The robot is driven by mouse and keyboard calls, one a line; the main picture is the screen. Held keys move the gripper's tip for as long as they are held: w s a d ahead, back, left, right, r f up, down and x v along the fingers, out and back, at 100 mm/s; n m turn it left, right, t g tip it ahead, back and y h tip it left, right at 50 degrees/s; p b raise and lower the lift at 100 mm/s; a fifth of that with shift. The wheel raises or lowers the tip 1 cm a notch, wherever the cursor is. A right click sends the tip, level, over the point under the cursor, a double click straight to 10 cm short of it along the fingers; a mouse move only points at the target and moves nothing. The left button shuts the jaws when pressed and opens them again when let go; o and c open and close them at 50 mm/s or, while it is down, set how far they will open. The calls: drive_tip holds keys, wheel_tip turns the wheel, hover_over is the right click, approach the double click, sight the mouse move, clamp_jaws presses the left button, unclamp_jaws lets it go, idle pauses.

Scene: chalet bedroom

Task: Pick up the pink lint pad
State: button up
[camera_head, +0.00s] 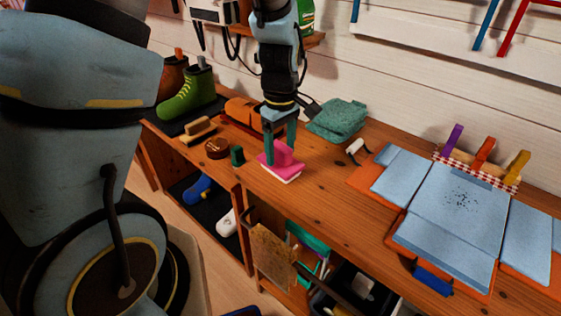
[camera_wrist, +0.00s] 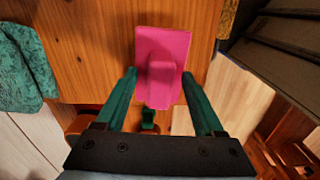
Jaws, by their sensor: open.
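The pink lint pad (camera_head: 282,160) lies on the wooden bench top, with a pink raised grip on its upper side and a pale layer showing under its edge. In the wrist view the pink lint pad (camera_wrist: 163,62) lies ahead of and partly between the fingers. My gripper (camera_head: 280,158) is open just above the pad, pointing down, with its teal fingers on either side of the raised grip. In the wrist view my gripper (camera_wrist: 161,80) shows both fingers apart and nothing clamped between them. I cannot tell whether the fingers touch the pad.
Left of the pad are a small green block (camera_head: 237,156), a round brown tin (camera_head: 217,148) and a brush (camera_head: 198,130). A folded green cloth (camera_head: 338,119) lies behind. A white-handled item (camera_head: 355,147) and a blue folding board (camera_head: 455,213) are to the right.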

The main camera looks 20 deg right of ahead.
clamp_jaws()
idle(0.4)
wheel_tip(320, 180, up, 10)
drive_tip(key=shift+r+b, duration=0.1)
drive_tip(key=shift+b, duration=0.35)
idle(0.4)
drive_tip(key=c, duration=0.7)
unclamp_jaws()
clamp_jaws()
